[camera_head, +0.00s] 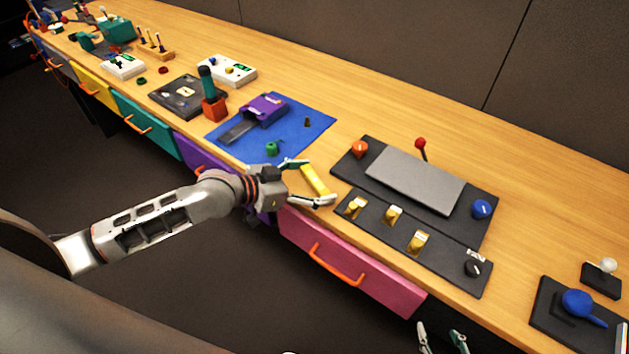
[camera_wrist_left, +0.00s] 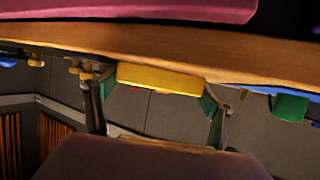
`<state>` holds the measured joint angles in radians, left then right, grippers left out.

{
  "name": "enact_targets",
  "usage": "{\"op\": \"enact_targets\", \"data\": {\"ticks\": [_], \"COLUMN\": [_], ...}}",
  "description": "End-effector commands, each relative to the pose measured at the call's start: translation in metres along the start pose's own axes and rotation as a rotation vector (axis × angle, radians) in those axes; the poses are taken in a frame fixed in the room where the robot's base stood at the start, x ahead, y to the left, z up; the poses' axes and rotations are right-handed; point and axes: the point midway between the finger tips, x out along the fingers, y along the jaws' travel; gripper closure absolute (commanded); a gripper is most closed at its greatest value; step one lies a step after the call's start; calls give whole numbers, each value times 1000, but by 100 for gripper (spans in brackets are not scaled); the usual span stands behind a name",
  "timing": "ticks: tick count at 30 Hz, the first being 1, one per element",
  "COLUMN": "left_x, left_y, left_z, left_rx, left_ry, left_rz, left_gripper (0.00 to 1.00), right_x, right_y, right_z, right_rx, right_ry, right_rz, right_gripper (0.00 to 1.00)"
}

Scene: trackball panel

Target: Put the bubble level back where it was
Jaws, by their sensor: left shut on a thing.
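The bubble level, a yellow bar (camera_head: 316,182), is between the fingers of my left gripper (camera_head: 312,181), just above the table's front edge and left of the dark switch panel. In the left wrist view the bar (camera_wrist_left: 160,78) spans crosswise between both fingers, which are shut on its ends. Its vial cannot be made out. My right gripper (camera_head: 442,340) shows only its fingertips at the bottom edge of the head view; they are apart with nothing visible between them.
The dark switch panel (camera_head: 340,204) has several yellow switches; behind it lies a panel with a grey plate (camera_head: 415,180), red lever and blue knob. A blue mat (camera_head: 312,128) bears a purple block (camera_head: 264,109) and a green piece (camera_head: 272,148). Bare wood lies between mat and panels.

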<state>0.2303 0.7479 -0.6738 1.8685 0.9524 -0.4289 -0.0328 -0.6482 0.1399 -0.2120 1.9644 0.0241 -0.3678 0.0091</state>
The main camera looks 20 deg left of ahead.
Motion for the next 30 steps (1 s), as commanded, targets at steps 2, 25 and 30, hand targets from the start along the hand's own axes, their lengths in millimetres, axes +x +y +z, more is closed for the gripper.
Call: {"op": "enact_targets", "data": {"ticks": [2, 25, 30], "left_x": [0, -6, -35], "left_y": [0, -1, 0], "left_z": [-1, -1, 0], "left_rx": [0, 1, 4], "left_ry": [1, -1, -5], "left_rz": [0, -1, 0], "left_gripper": [43, 1, 1], "right_x": [0, 0, -2], "right_y": [0, -1, 0], "right_z": [0, 2, -1], "right_rx": [0, 0, 0], "right_ry": [0, -4, -3], "right_rz": [0, -1, -1], "right_gripper": [60, 60, 60]}}
